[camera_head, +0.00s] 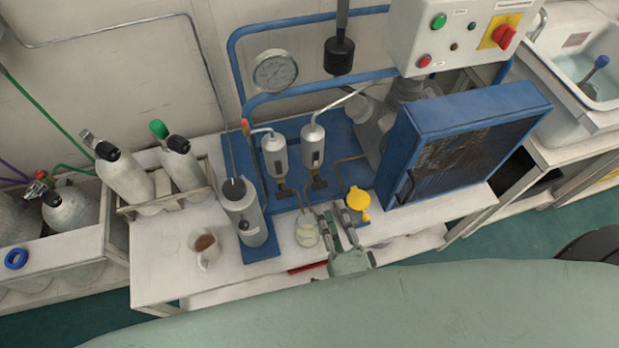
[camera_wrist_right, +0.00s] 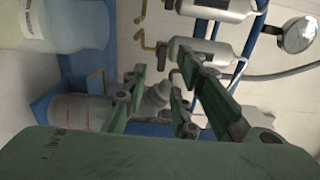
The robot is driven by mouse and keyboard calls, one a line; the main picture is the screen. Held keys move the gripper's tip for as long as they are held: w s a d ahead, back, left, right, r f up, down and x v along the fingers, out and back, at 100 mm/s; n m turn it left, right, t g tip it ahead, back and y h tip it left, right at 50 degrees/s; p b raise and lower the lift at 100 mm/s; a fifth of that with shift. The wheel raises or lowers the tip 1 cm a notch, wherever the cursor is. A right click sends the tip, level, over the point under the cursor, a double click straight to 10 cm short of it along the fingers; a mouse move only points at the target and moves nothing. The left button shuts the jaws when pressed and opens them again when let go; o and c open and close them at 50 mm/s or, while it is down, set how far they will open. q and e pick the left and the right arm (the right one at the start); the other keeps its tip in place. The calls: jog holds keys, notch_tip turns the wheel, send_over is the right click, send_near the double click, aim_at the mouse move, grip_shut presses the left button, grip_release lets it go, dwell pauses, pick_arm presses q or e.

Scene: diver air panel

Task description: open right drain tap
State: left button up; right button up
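Two silver filter cylinders hang side by side on the blue panel in the head view. Under the right cylinder (camera_head: 312,147) is a small dark drain tap (camera_head: 319,183). Under the left cylinder (camera_head: 275,157) is a similar tap (camera_head: 284,190). My right gripper (camera_head: 338,217) is just below and right of the right tap, apart from it as far as I can tell. In the wrist view its fingers (camera_wrist_right: 158,92) are spread, with a pale grey part behind them that I cannot identify. The cylinders (camera_wrist_right: 200,52) show beyond. My left gripper is not in view.
A blue framed unit (camera_head: 465,140) stands further right. A mug (camera_head: 204,247) is at left.

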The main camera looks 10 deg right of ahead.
aim_at(320, 189)
jog(key=w, duration=0.3)
jog(key=shift+w+r+p, duration=0.25)
jog(key=shift+w+p, duration=0.05)
jog(key=w, duration=0.3)
jog(key=shift+w+f, duration=0.1)
jog(key=shift+f, duration=0.05)
jog(key=shift+w+a, duration=0.1)
jog(key=shift+w, duration=0.05)
grip_shut()
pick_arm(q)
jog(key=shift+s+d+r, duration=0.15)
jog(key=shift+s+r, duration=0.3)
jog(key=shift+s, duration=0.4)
pick_arm(e)
jog(key=shift+f, duration=0.1)
